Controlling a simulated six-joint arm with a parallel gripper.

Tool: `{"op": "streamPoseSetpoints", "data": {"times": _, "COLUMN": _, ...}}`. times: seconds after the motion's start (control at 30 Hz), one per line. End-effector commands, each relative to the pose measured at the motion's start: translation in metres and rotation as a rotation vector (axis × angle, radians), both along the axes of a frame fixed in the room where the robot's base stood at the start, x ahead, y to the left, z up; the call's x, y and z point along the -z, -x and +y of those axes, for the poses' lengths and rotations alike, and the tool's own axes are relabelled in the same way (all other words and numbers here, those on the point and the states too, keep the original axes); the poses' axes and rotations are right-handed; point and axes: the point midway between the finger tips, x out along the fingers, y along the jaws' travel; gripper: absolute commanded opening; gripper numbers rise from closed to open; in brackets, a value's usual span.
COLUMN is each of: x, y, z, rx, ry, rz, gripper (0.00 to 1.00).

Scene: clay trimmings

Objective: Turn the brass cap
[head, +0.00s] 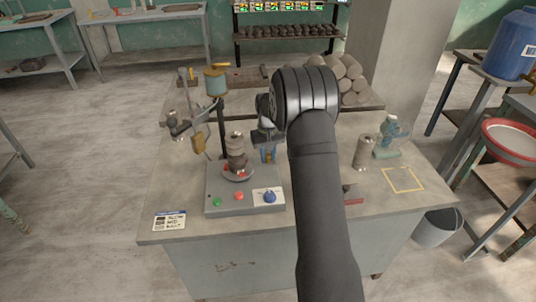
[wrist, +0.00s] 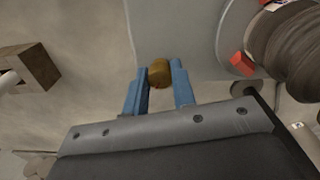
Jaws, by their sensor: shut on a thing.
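The brass cap (wrist: 159,73) is a small round brown-gold piece in the wrist view. It sits between the tips of my gripper's two blue fingers (wrist: 159,86), and the gripper is shut on it. In the head view my gripper (head: 268,152) points down at the right rear of the grey machine base (head: 222,200), just right of the dark post. I cannot make out the cap in the head view. What lies under the cap is hidden.
A ribbed clay stack (head: 236,146) stands on a round plate with red clamps, close left of my gripper. A clay cylinder (head: 363,152) and a clear bottle (head: 391,131) stand to the right. A yellow outlined square (head: 403,180) on the table is empty.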

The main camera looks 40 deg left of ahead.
Motion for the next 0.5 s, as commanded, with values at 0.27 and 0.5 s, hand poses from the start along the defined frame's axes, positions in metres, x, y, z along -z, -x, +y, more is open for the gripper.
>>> {"op": "streamPoseSetpoints", "data": {"times": 0.27, "x": -0.0007, "y": -0.0001, "z": 0.0007, "rx": 0.262, "ry": -0.002, "rz": -0.001, "gripper": 0.01}}
{"op": "streamPoseSetpoints", "data": {"times": 0.5, "x": -0.0008, "y": -0.0001, "z": 0.0008, "rx": 0.47, "ry": -0.001, "rz": -0.001, "gripper": 0.01}}
